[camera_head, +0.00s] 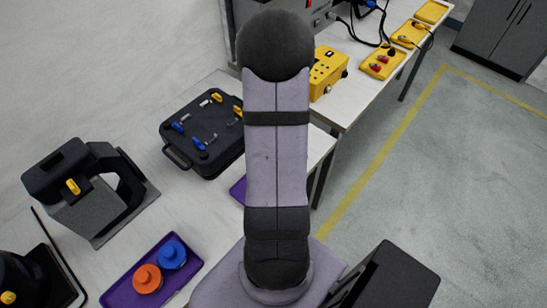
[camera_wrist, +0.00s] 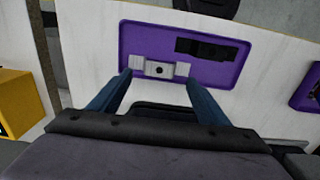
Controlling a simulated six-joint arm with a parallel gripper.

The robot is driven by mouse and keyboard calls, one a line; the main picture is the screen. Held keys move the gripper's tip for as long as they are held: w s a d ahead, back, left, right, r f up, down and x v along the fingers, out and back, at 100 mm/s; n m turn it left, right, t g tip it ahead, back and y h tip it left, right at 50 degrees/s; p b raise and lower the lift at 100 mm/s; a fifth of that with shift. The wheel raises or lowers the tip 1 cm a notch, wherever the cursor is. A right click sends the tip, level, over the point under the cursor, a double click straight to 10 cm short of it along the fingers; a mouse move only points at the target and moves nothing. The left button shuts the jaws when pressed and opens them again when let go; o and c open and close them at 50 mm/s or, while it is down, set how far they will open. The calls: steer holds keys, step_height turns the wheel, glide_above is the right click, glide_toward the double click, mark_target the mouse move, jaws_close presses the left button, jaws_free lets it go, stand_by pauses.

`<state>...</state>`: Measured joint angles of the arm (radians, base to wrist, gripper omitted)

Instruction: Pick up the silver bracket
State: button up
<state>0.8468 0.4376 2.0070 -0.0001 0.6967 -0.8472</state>
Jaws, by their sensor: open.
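The silver bracket (camera_wrist: 138,66) lies in a purple tray (camera_wrist: 222,77) in the wrist view, near the tray's lower left edge. It is a small flat piece with light ends and a dark round hole in the middle. My gripper (camera_wrist: 158,80) is open, its two blue fingers on either side of the bracket's lower edge in the picture. Nothing shows between the fingers as held, and I cannot tell the height gap. In the head view my arm hides the bracket and gripper; a sliver of purple tray (camera_head: 238,189) shows beside the arm.
A black part (camera_wrist: 205,48) lies in the same tray, right of the bracket. A black case (camera_head: 200,165), a grey and black fixture (camera_head: 100,210) and another purple tray (camera_head: 128,298) with orange and blue discs stand on the white table. A yellow box (camera_head: 327,75) stands farther back.

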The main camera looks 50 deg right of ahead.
steer(key=shift+s+f+p, duration=0.1)
steer(key=shift+f+p, duration=0.6)
steer(key=shift+f, duration=1.75)
steer(key=c, duration=1.2)
